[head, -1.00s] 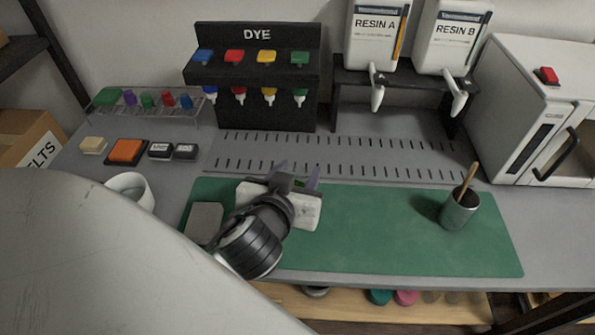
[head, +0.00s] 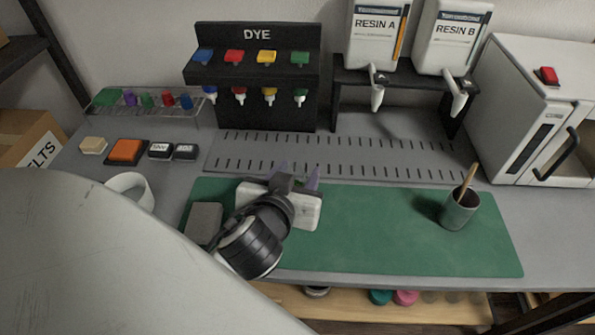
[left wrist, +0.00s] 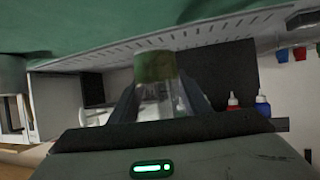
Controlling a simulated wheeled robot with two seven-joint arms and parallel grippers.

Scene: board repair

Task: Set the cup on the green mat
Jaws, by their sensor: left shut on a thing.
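My left gripper (head: 298,177) is over the back left part of the green mat (head: 380,235), its fingers pointing toward the back of the bench. In the left wrist view, which is upside down, the fingers are shut on a clear cup (left wrist: 158,98) with green at its bottom end. The cup looks upright, with its bottom toward the mat. I cannot tell whether it touches the mat. My right gripper is not in view.
A grey cup with a stick (head: 459,212) stands on the mat's right part. A grey block (head: 204,222) lies at its left end. A white mug (head: 130,188) is further left. The dye rack (head: 255,75) stands behind. The mat's middle is clear.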

